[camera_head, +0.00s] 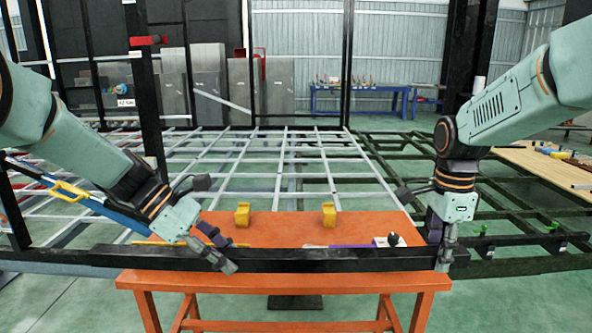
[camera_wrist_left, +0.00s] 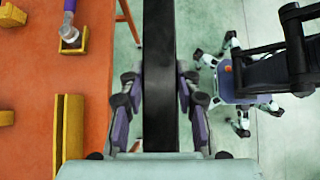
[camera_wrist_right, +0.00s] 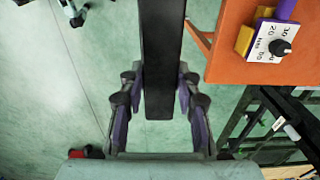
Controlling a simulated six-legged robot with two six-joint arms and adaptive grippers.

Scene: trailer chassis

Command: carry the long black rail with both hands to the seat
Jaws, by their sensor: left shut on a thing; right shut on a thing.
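The long black rail (camera_head: 330,259) lies level across the front of the head view, along the near side of the orange table. My left gripper (camera_head: 222,258) is shut on its left part, and my right gripper (camera_head: 446,256) is shut on its right end. In the left wrist view the rail (camera_wrist_left: 160,60) runs between the fingers of my left gripper (camera_wrist_left: 160,88). In the right wrist view the rail (camera_wrist_right: 162,50) ends between the fingers of my right gripper (camera_wrist_right: 160,88). I cannot tell which part is the seat.
The orange table (camera_head: 285,232) carries two yellow blocks (camera_head: 242,213) (camera_head: 328,214) and a purple-handled tool with a white box (camera_head: 385,241). Behind it spreads a grey frame grid (camera_head: 270,165). A dark green frame (camera_head: 510,215) stands at right. A black post (camera_head: 148,110) rises at left.

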